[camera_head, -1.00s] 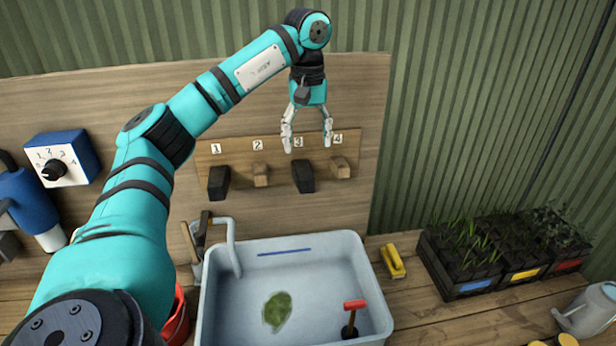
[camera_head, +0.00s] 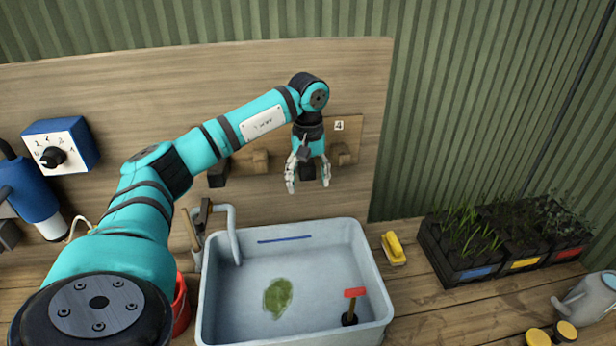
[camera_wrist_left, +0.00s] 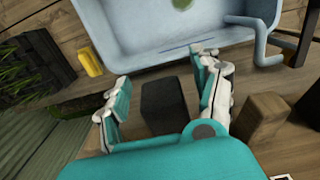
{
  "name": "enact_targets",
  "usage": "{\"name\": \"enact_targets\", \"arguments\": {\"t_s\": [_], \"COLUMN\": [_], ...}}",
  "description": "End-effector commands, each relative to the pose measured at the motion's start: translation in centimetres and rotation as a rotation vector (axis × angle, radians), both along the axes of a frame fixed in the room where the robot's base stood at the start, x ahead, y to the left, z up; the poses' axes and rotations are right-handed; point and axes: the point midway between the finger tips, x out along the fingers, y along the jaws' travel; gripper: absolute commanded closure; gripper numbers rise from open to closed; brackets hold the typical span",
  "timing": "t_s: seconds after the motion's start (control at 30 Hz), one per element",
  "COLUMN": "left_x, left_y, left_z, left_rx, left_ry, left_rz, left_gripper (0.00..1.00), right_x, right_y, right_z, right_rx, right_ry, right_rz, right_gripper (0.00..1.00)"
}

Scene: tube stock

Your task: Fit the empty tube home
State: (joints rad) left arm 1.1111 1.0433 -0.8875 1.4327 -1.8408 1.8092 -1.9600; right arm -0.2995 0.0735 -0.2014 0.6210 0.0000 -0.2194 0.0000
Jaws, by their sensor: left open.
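My left gripper (camera_head: 308,187) is open in front of the numbered board (camera_head: 356,122) on the back wall. Its fingers stand either side of the dark block (camera_head: 307,172) under the third place. In the left wrist view this dark block (camera_wrist_left: 165,103) shows between the spread fingers (camera_wrist_left: 160,78); I cannot tell whether they touch it. A wooden block (camera_head: 342,156) juts out under label 4. Another wooden block (camera_head: 261,162) and a dark block (camera_head: 218,174) are to the left. My arm hides the other labels. I cannot identify a tube for certain. My right gripper is not in view.
A pale basin (camera_head: 372,270) with a green patch and a red-topped tool (camera_head: 355,293) stands below the board. A grey pipe (camera_head: 232,235) rises at its left. A yellow object (camera_head: 393,248) and planter trays (camera_head: 440,262) are right. A dial box (camera_head: 58,145) hangs left.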

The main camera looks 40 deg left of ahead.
Motion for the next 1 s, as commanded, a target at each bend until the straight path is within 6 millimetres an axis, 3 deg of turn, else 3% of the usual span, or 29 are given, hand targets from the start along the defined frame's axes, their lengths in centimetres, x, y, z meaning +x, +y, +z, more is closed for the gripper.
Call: {"name": "enact_targets", "arguments": {"t_s": [0.17,0.63,1.0], "left_x": [-0.01,0.00,0.24], "left_y": [0.01,0.00,0.28], "left_z": [-0.03,-0.01,-0.08], "left_rx": [0.000,0.000,0.000], "left_ry": [0.000,0.000,0.000], "left_rz": [0.000,0.000,0.001], "left_gripper": [0.34,0.94,0.95], "right_x": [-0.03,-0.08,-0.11], "right_y": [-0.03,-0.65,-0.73], "right_z": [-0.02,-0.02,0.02], "right_rx": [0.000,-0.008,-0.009], "right_ry": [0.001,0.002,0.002], "right_rz": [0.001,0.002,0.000], "right_gripper": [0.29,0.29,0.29]}}
